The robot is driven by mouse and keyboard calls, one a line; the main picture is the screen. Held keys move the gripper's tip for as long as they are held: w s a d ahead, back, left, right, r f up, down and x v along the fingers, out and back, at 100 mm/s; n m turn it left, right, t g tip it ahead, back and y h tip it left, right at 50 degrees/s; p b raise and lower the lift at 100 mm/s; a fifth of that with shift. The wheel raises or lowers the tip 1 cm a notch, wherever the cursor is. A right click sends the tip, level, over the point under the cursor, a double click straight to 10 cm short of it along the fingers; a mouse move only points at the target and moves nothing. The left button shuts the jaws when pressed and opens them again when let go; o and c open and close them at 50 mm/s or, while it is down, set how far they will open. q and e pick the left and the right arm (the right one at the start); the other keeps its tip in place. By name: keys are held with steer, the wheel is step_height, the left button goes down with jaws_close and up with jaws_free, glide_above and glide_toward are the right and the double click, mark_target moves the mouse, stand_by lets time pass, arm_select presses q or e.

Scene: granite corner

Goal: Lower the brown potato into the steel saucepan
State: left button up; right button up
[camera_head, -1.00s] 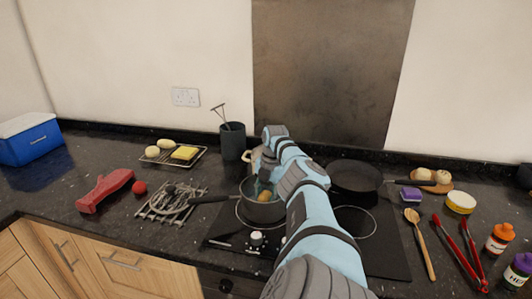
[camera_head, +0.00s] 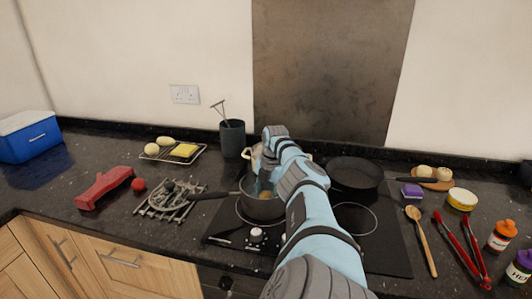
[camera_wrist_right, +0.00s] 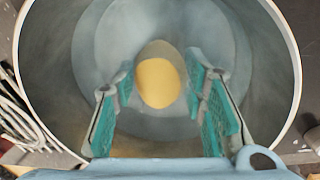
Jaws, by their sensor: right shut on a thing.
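The steel saucepan (camera_head: 264,211) stands on the left part of the hob, its handle pointing left. My right gripper (camera_wrist_right: 160,76) reaches down inside the saucepan, shut on the brown potato (camera_wrist_right: 158,84). The potato shows between the two teal finger pads, with the pan's grey floor (camera_wrist_right: 115,40) behind it. In the head view only a little of the potato (camera_head: 265,194) shows inside the rim; my right arm hides part of the pan. I cannot tell whether the potato touches the pan floor. My left gripper is not in view.
A black frying pan (camera_head: 355,173) stands behind and to the right on the hob. A wire trivet (camera_head: 170,201) lies left, by the saucepan handle. A light-coloured pot (camera_head: 305,157) is partly hidden behind my arm. A wooden spoon (camera_head: 422,240) and red tongs (camera_head: 462,250) lie right.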

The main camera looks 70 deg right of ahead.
mark_target(270, 196)
steer(key=shift+f, duration=0.2)
steer(key=o, duration=1.2)
steer(key=shift+o, duration=0.2)
steer(key=shift+r, duration=0.25)
step_height(270, 196, up, 11)
steer(key=s, duration=0.1)
steer(key=shift+s+a+r, duration=0.2)
steer(key=shift+s, duration=0.1)
